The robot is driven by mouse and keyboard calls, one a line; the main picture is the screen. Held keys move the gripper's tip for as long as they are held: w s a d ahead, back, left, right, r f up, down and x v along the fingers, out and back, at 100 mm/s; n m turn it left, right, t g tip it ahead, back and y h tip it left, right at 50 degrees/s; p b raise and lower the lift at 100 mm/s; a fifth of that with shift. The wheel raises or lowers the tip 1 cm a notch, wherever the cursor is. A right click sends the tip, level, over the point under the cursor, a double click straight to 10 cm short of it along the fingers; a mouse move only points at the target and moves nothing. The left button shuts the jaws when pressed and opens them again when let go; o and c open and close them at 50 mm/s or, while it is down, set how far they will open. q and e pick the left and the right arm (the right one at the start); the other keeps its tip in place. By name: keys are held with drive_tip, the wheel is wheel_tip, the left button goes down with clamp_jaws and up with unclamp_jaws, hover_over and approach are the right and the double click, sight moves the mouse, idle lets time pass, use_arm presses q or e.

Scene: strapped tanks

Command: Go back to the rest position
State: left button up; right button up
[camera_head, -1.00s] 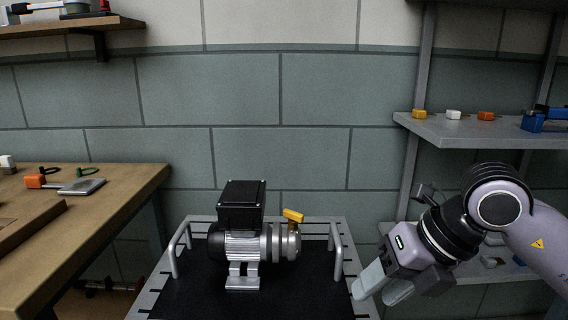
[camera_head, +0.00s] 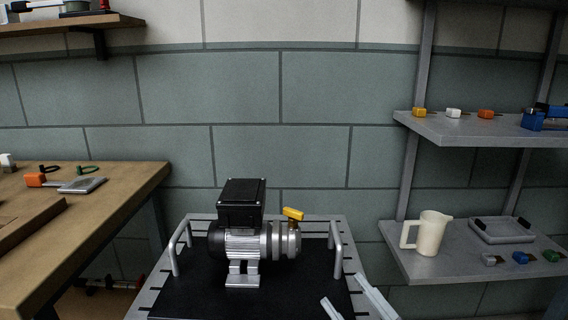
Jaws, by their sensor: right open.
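My right gripper (camera_head: 350,301) shows only by its pale fingertips at the bottom edge, right of centre. The fingers are apart with nothing between them, so it is open. It is over or in front of the right front part of the cart (camera_head: 346,236); I cannot tell whether it touches. A pump with a black box on top (camera_head: 243,243) and a yellow-handled valve (camera_head: 293,214) stands on the cart's black mat, left of the gripper and apart from it. My left gripper is not in view.
A wooden bench (camera_head: 110,205) with small tools stands at the left. A grey shelf at the right holds a cream jug (camera_head: 428,233), a grey tray (camera_head: 502,230) and small coloured parts. An upper shelf (camera_head: 470,129) holds more parts.

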drive_tip(key=s+d+f+m+g+h, duration=0.3)
drive_tip(key=f+m+h, duration=0.2)
drive_tip(key=f, duration=0.6)
drive_tip(key=s+d+f+m+g+h, duration=0.25)
drive_tip(key=s+f+m+h, duration=0.2)
drive_tip(key=f, duration=0.55)
use_arm(q)
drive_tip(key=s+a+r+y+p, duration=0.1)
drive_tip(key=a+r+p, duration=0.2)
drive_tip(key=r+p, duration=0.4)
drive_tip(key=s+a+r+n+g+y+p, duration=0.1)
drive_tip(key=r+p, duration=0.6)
drive_tip(key=p, duration=1.1)
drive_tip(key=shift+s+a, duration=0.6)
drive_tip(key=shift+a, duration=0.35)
use_arm(e)
drive_tip(key=s+d+r+g+h, duration=0.1)
drive_tip(key=s+d+r, duration=0.1)
drive_tip(key=r, duration=0.4)
drive_tip(key=s+d+r+m+g+h, duration=0.1)
drive_tip(key=s+d+r+g, duration=0.1)
drive_tip(key=r, duration=0.4)
drive_tip(key=shift+d, duration=0.85)
